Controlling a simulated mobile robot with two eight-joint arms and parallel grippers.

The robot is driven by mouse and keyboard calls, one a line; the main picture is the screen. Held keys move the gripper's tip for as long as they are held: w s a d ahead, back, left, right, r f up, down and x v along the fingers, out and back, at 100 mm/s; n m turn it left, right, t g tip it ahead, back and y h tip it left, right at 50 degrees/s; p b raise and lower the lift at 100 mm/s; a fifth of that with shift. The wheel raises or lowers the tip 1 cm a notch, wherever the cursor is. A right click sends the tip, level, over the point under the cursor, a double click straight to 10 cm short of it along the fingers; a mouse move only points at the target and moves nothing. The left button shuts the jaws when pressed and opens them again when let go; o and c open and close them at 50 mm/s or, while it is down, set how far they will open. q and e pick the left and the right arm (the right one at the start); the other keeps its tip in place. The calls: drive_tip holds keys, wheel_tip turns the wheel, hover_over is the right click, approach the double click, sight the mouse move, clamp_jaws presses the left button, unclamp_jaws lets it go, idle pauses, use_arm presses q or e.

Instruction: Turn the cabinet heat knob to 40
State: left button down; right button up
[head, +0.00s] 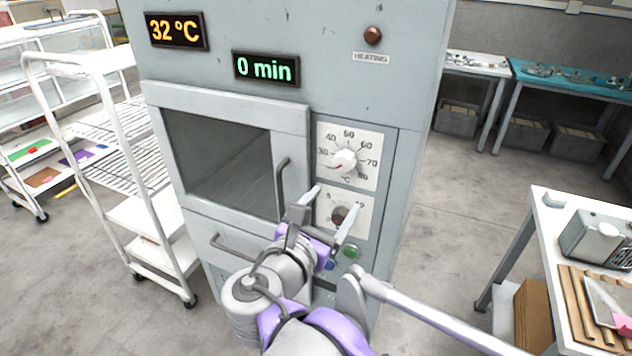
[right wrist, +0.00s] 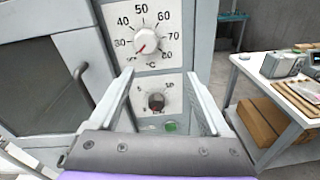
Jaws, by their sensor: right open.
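The cabinet (head: 400,60) has a white heat knob (head: 344,160) on an upper dial with numbers from about 30 up to 70 and beyond. Its red pointer mark faces lower left, below the 30. The knob also shows in the right wrist view (right wrist: 147,41). The cabinet display (head: 175,30) reads 32 °C. My right gripper (head: 333,203) is open and empty, with its fingertips just below the heat knob, in front of the lower dial. In the right wrist view, the heat knob is above and between the fingertips (right wrist: 160,75), not touched. My left gripper is out of view.
A lower dark knob (right wrist: 156,101) sits between my fingers in the wrist view, with a green button (head: 351,251) below. The cabinet's door handle (head: 281,185) stands out left of the dials. A white rack (head: 120,150) is left; a table (head: 550,240) is right.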

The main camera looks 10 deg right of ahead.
sight(343, 163)
drive_tip(key=shift+n+t, duration=0.6)
drive_tip(key=shift+n, duration=0.1)
drive_tip(key=w+d, duration=0.1)
drive_tip(key=w, duration=0.2)
drive_tip(key=w+d+r, duration=0.1)
drive_tip(key=w, duration=0.2)
drive_tip(key=w+d+r, duration=0.1)
drive_tip(key=w+d, duration=0.1)
drive_tip(key=w, duration=0.1)
drive_tip(key=shift+w, duration=0.2)
clamp_jaws()
